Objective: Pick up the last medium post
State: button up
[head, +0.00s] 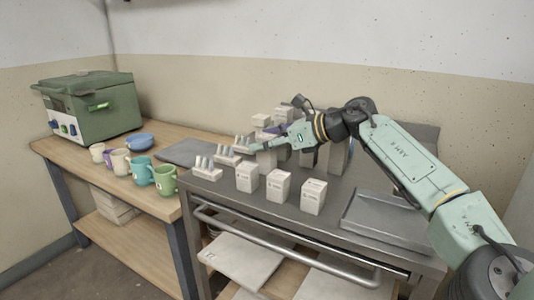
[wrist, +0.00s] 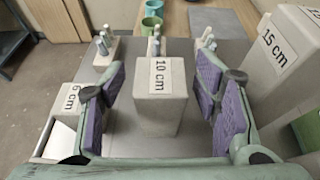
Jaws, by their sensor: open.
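The medium post is a pale grey block labelled "10 cm" (wrist: 160,105), standing upright in the middle of the wrist view. My gripper (wrist: 162,88) is open, with one purple-padded finger on each side of this post. Gaps show between the pads and the post's sides, so it is not gripped. In the head view my gripper (head: 266,143) is over the row of posts on the metal cart, and a post below it (head: 266,160) is partly hidden by the gripper.
A shorter "6 cm" post (wrist: 68,97) stands left and a taller "15 cm" post (wrist: 285,60) right, close to the fingers. Holders with pegs (head: 207,170) line the cart's left edge. A grey tray (head: 385,218) lies at right. Mugs (head: 165,179) stand on the wooden table.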

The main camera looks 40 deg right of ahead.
grip_shut()
dwell(0.7)
